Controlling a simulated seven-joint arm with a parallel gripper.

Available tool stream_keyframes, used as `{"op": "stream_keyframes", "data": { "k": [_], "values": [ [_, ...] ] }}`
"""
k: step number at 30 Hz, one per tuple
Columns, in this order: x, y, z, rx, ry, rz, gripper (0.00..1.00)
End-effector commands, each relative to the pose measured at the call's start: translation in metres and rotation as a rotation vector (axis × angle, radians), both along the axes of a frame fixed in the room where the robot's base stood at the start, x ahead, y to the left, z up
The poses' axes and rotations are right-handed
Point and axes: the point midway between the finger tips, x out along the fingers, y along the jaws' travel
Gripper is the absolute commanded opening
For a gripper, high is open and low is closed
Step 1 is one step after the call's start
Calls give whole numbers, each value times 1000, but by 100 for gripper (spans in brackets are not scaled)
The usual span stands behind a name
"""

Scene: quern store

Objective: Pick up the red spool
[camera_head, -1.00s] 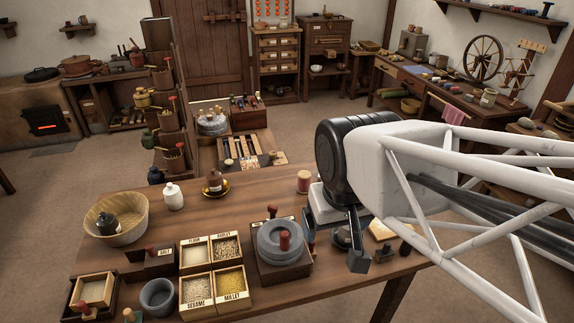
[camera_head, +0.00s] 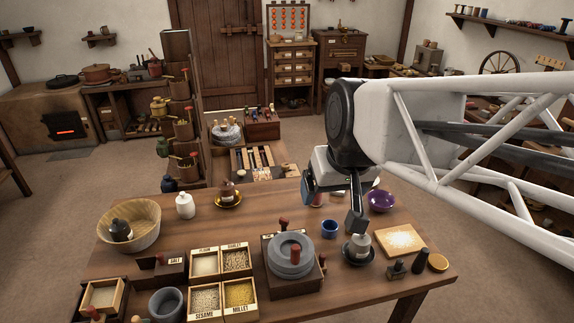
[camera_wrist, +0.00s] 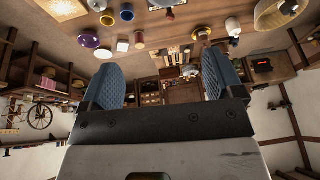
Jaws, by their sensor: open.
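The red spool (camera_head: 317,199) stands on the wooden table, mostly hidden behind my gripper in the head view. In the wrist view, which is upside down, the red spool (camera_wrist: 138,39) shows with pale ends, beyond and between my fingers.
Near the spool are a blue cup (camera_head: 330,229), a purple bowl (camera_head: 381,201) and a pale bottle in a dark saucer (camera_head: 346,253). A quern (camera_head: 290,264) stands in front, beside grain boxes (camera_head: 240,293). A brown bottle (camera_head: 228,189) on a yellow saucer stands to the left.

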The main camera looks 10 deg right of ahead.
Motion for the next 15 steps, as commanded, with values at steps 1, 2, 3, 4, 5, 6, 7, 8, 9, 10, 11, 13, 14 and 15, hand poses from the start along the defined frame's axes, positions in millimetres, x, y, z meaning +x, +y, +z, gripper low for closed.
{"op": "stream_keyframes", "data": {
  "k": [1,2,3,4,5,6,7,8,9,10,11,13,14,15],
  "values": [
    [14,0,1,8,-23,3,87],
    [22,1,2,15,-40,4,87],
    [35,1,3,23,-65,6,87],
    [46,1,4,29,-88,5,87],
    [58,1,6,35,-113,6,87],
    [76,1,7,44,-148,4,87],
    [89,0,8,49,-177,3,87],
    [103,-1,9,53,-206,-1,87],
    [121,-2,11,57,-242,-4,87],
    [134,-4,11,60,-271,-9,87],
    [147,-6,13,61,-299,-14,87],
    [178,-12,14,60,-364,-31,87],
    [190,-14,14,58,-391,-39,87],
    [207,-19,14,53,-426,-53,87]
  ]
}}
